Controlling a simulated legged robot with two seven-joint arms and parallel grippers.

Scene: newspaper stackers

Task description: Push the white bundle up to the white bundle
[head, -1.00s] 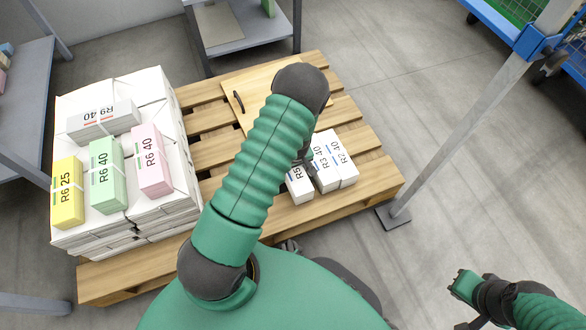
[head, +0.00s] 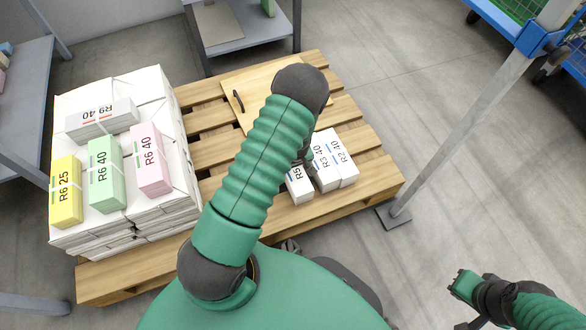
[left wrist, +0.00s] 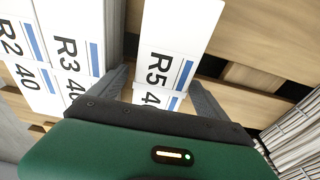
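The white R5 bundle (head: 299,188) lies on the pallet, partly covered by my left arm. To its right lie the white R3 40 bundle (head: 325,168) and the white R2 40 bundle (head: 344,162), side by side. In the left wrist view, the R5 bundle (left wrist: 172,45) is apart from the R3 40 bundle (left wrist: 75,40), with a gap between them. My left gripper (left wrist: 160,92) is open, its fingers on either side of the R5 bundle's near end. My right gripper (head: 461,284) is over the floor at lower right; its jaw state is unclear.
The wooden pallet (head: 370,140) also carries a tall white paper stack (head: 150,90) at left. On it lie the yellow R6 25 (head: 66,195), green R6 40 (head: 105,178), pink R6 40 (head: 150,165) and white R9 40 (head: 102,118) bundles. A grey post (head: 460,125) stands right of the pallet.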

